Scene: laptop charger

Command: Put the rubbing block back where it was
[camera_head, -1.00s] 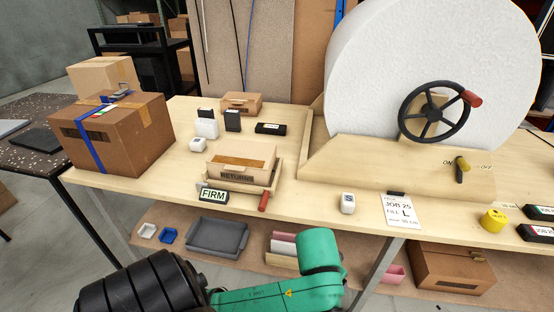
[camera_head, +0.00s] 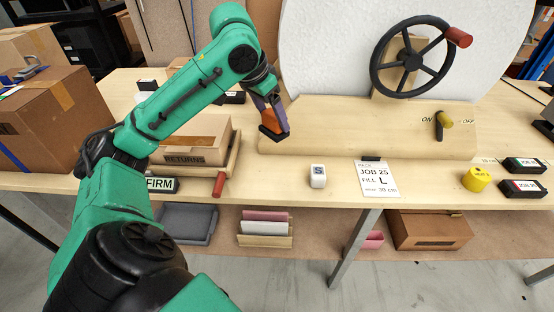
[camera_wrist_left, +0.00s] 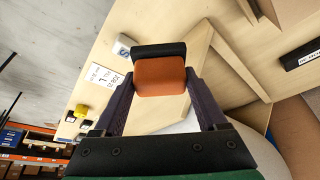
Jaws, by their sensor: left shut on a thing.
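The rubbing block (camera_head: 269,120), an orange-brown body with a black pad along one side, is held in the air by my left gripper (camera_head: 275,121). In the left wrist view the block (camera_wrist_left: 160,76) sits between the two purple fingers, with its black strip on the far side. In the head view the block is in front of the wooden stand of the big white roll, above the table (camera_head: 300,205). I cannot tell the exact gap below it. My right gripper is not in view.
My left arm passes over the RETURNS box (camera_head: 190,160) and partly hides the FIRM block (camera_head: 162,184). A white S cube (camera_head: 318,176) and the job card (camera_head: 377,180) lie near the front edge. A handwheel (camera_head: 412,62) stands behind. Bare table lies around the cube.

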